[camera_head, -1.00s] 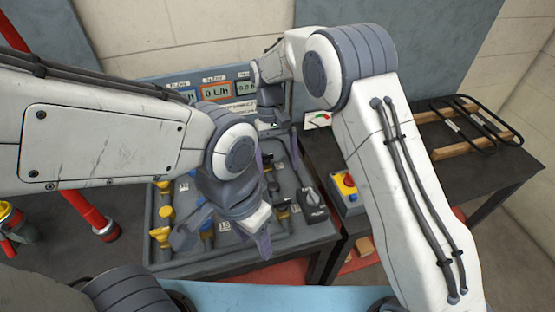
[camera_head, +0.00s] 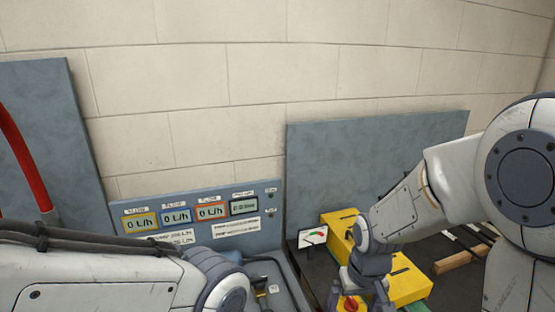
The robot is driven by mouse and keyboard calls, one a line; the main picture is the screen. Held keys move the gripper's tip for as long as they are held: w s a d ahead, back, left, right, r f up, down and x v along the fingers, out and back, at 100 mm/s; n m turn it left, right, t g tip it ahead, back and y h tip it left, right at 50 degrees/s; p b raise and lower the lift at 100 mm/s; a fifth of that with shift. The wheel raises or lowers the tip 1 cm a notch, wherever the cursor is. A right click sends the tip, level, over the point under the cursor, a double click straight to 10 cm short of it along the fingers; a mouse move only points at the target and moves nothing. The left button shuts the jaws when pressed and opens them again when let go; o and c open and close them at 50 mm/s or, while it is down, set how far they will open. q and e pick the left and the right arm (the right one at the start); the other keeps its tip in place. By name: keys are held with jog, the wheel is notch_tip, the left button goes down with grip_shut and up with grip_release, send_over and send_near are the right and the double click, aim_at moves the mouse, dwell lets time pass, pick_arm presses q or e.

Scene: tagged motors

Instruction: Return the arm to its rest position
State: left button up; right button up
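My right arm comes in from the right in the head view. Its gripper (camera_head: 362,286) points down near the bottom edge, with its fingers apart. A red knob (camera_head: 350,304) shows between or behind them; contact cannot be told. My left arm (camera_head: 100,275) crosses the lower left corner, and its gripper is below the picture. A panel (camera_head: 195,215) with several flow displays reading 0 L/h stands behind the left arm.
Yellow block-like surfaces (camera_head: 407,286) lie behind my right wrist, partly hidden by it. A small gauge card (camera_head: 313,237) stands left of them. A wooden rack (camera_head: 458,261) is at right. Grey boards (camera_head: 350,150) and a block wall stand behind. A red pipe (camera_head: 25,160) rises at left.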

jog(key=s+d+t, duration=0.1)
jog(key=s+d, duration=0.2)
jog(key=s, duration=0.1)
jog(key=s+a+r+n+g, duration=0.1)
jog(key=s+a+r+n, duration=0.2)
jog(key=s+a, duration=0.3)
jog(key=s+a+r+n+g, duration=0.1)
jog(key=s+a+r+n, duration=0.1)
jog(key=s+a, duration=0.5)
jog(key=shift+s+a+r+n+y, duration=0.3)
jog(key=shift+a+r+n+y, duration=0.15)
jog(key=shift+n, duration=0.35)
